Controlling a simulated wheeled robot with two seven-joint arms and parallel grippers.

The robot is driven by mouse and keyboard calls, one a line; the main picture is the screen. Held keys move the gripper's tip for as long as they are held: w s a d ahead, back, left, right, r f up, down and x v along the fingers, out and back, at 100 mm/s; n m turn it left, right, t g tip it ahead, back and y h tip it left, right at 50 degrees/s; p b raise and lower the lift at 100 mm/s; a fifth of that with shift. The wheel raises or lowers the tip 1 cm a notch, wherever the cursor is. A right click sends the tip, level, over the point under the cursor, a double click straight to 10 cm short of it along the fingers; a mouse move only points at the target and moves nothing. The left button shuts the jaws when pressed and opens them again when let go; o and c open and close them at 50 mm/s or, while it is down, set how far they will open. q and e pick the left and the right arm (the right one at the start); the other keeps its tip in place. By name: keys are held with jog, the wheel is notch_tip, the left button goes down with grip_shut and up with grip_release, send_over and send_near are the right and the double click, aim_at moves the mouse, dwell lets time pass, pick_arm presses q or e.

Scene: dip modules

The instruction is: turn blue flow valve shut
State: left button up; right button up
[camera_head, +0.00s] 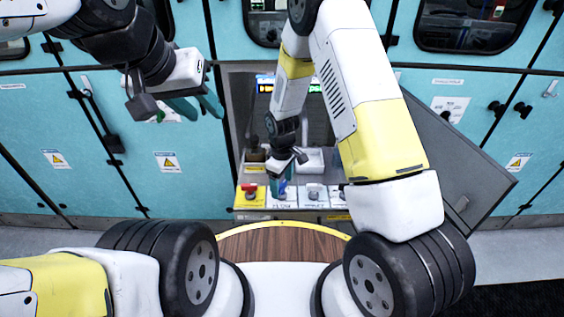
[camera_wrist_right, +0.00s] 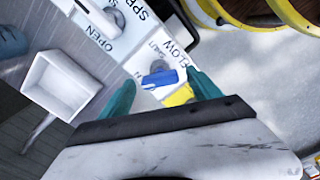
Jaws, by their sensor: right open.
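The blue flow valve handle (camera_wrist_right: 160,78) shows in the right wrist view on a white plate lettered FLOW and SHUT. It lies between the tips of my right gripper's two teal fingers. I cannot tell whether either finger touches it. In the head view my right gripper (camera_head: 281,187) reaches down over the FLOW plate (camera_head: 282,204) and mostly hides the handle. The right gripper is open. My left gripper (camera_head: 197,107) hangs at the upper left in front of the teal cabinets, away from the panel, with its fingers apart.
A red knob (camera_head: 249,191) on a yellow plate stands left of the FLOW plate. A pale valve (camera_head: 314,192) stands to its right. A white open box (camera_wrist_right: 62,85) lies behind the panel. A grey door (camera_head: 455,160) stands open at right.

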jog(key=c, duration=1.4)
jog(key=shift+m, duration=0.3)
jog(key=m, duration=0.5)
jog(key=shift+m, duration=0.3)
jog(key=m, duration=0.5)
jog(key=shift+m, duration=0.4)
jog(key=o, duration=1.4)
